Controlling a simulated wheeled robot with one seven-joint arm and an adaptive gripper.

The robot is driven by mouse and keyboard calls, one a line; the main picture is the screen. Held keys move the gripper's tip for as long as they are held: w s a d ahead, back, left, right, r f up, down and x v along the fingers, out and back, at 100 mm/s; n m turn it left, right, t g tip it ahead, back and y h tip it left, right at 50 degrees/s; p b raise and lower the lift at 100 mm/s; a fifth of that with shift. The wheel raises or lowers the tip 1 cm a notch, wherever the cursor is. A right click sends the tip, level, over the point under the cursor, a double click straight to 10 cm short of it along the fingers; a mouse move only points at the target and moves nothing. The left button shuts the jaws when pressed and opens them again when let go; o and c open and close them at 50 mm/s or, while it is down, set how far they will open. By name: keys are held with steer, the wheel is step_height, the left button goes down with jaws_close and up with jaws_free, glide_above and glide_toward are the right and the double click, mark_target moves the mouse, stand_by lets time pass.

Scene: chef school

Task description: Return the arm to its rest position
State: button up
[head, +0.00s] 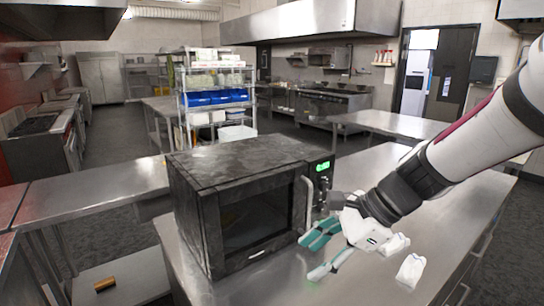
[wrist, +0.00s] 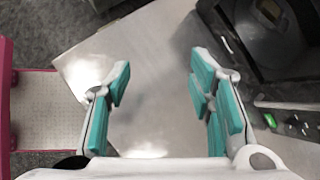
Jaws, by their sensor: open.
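My gripper (head: 318,252) hangs at the end of my white and black arm, which reaches in from the right in the head view. Its teal-padded fingers are spread apart, with nothing between them. It is just in front of the black microwave (head: 190,215), near the handle side and above the steel counter (head: 330,292). In the wrist view the open fingers (wrist: 160,78) point over bare counter (wrist: 150,45). The microwave's dark front (wrist: 285,65) lies close to the right finger there. I cannot tell whether they touch.
The microwave's green display (head: 322,167) is lit. A brown object (head: 104,284) lies on a low shelf at left. A shelf rack with blue bins (head: 215,98) stands behind.

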steer(key=s+d+r+n+t+h, duration=0.1)
steer(key=s+d+r+n+h, duration=0.2)
steer(key=s+d+n, duration=0.2)
steer(key=s+d+r+n+t+h, duration=0.2)
steer(key=s+d+r+n+h, duration=0.1)
steer(key=s+n, duration=0.9)
steer(key=d+h, duration=0.1)
steer(key=d, duration=0.1)
steer(key=shift+d, duration=0.4)
steer(key=shift+r, duration=0.1)
